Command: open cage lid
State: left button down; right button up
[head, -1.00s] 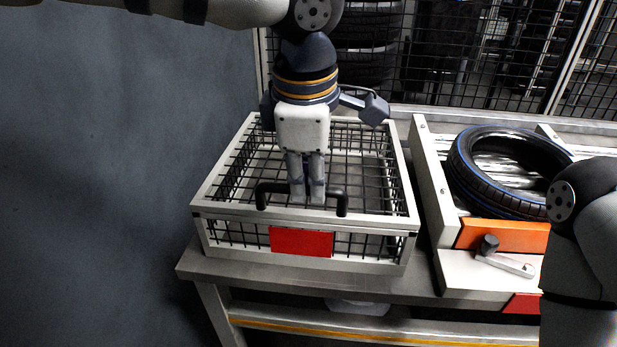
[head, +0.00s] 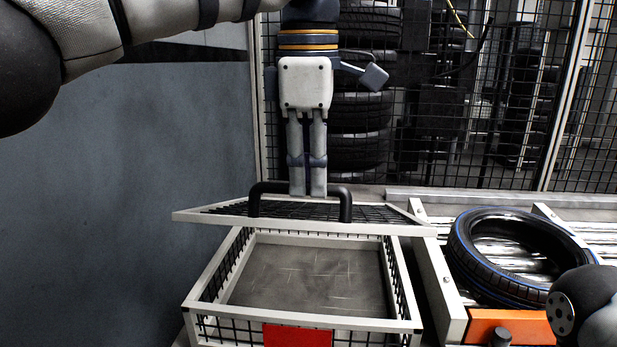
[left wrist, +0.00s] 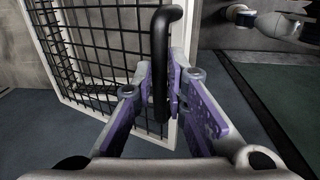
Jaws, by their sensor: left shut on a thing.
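The cage (head: 250,334) is a white-framed box with black mesh sides and a red plate on its front. Its mesh lid (head: 390,224) is tilted up, with its front edge raised well above the cage rim, and the empty-looking inside shows below it. My left gripper (head: 307,192) is shut on the black lid handle (head: 346,206). The left wrist view shows the handle (left wrist: 160,70) between my left gripper's purple-padded fingers (left wrist: 165,100), with the lid's mesh (left wrist: 100,40) beside it. My right gripper is out of view.
A tyre (head: 480,268) lies on the roller conveyor (head: 600,235) to the right of the cage. An orange block (head: 490,325) is at the conveyor's front. A mesh fence (head: 520,110) with stacked tyres (head: 362,110) stands behind. A plain grey wall (head: 110,230) is at left.

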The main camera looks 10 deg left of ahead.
pick_arm(q)
jog(key=c, duration=1.8)
grip_release()
jog(key=shift+w+f, duration=0.25)
jog(key=shift+w, duration=0.05)
jog(key=shift+o, duration=1)
jog(key=shift+w, duration=0.25)
jog(key=shift+s, duration=0.25)
